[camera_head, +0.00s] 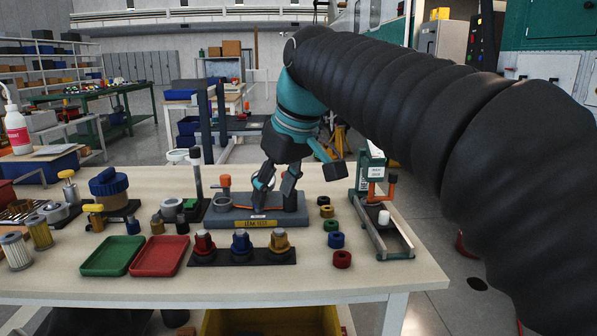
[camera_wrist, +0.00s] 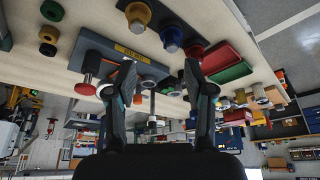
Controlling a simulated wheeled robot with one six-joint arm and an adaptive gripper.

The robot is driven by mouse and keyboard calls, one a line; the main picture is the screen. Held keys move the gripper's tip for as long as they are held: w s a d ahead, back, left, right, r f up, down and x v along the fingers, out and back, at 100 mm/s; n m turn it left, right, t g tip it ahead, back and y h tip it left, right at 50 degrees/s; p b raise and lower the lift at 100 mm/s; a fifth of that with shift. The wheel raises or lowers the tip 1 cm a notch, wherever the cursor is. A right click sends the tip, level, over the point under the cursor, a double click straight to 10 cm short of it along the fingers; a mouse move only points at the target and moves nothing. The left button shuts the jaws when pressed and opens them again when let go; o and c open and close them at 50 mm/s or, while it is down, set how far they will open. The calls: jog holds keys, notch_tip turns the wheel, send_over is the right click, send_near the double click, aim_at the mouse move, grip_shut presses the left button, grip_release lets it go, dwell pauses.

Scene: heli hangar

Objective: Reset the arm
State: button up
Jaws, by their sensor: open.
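My arm, in a black ribbed sleeve, reaches in from the right in the head view and bends down over the workbench (camera_head: 330,284). My gripper (camera_head: 272,203) is open, with its fingers pointing down just above or in front of the grey leak test block (camera_head: 245,222). From this view I cannot tell whether the fingers touch the block. In the wrist view my gripper (camera_wrist: 158,78) shows two dark fingers spread apart with nothing held between them. The leak test block (camera_wrist: 120,55) lies beyond the fingertips there.
In front of the block stands a black rack (camera_head: 225,257) with red, blue and yellow fittings. A green tray (camera_head: 113,256) and red tray (camera_head: 160,255) lie left. Coloured rings (camera_head: 336,240) and a metal-framed green fixture (camera_head: 385,238) stand right. The bench's front right corner is clear.

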jog(key=s+d+f+m+t+h, duration=0.2)
jog(key=s+d+f+m, duration=0.7)
jog(key=s+d+f, duration=0.9)
notch_tip(320, 180, down, 4)
jog(key=shift+s+d+f+h, duration=0.1)
jog(key=shift+s+d+h, duration=0.2)
jog(key=shift+d+h, duration=0.4)
jog(key=shift+d, duration=0.1)
